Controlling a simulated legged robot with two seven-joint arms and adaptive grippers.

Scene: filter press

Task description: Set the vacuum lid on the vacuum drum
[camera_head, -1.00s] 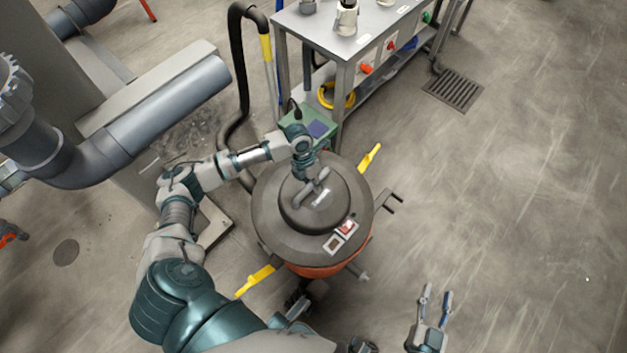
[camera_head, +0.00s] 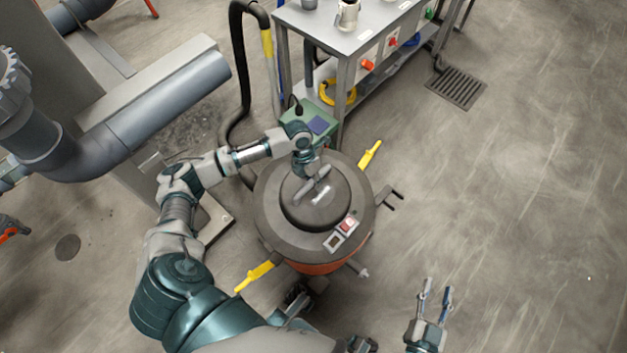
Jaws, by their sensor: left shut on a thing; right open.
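The dark grey round vacuum lid (camera_head: 341,217) sits over the orange vacuum drum (camera_head: 318,268); from above its rim looks level and roughly centred on the drum. Whether a gap remains between lid and drum is hard to tell. The lid carries a red switch and a small label near its front right edge. My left gripper (camera_head: 312,187) is shut on the lid's handle at the top middle. My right gripper (camera_head: 434,297) is open and empty, low in the picture, to the right of the drum and apart from it.
Yellow clamps (camera_head: 370,154) stick out at the drum's back right and front left (camera_head: 254,276). A metal workbench (camera_head: 345,40) stands behind, with a green box beside it. A large grey pipe (camera_head: 165,105) is at left. The floor at right is clear, with a drain grate (camera_head: 457,88).

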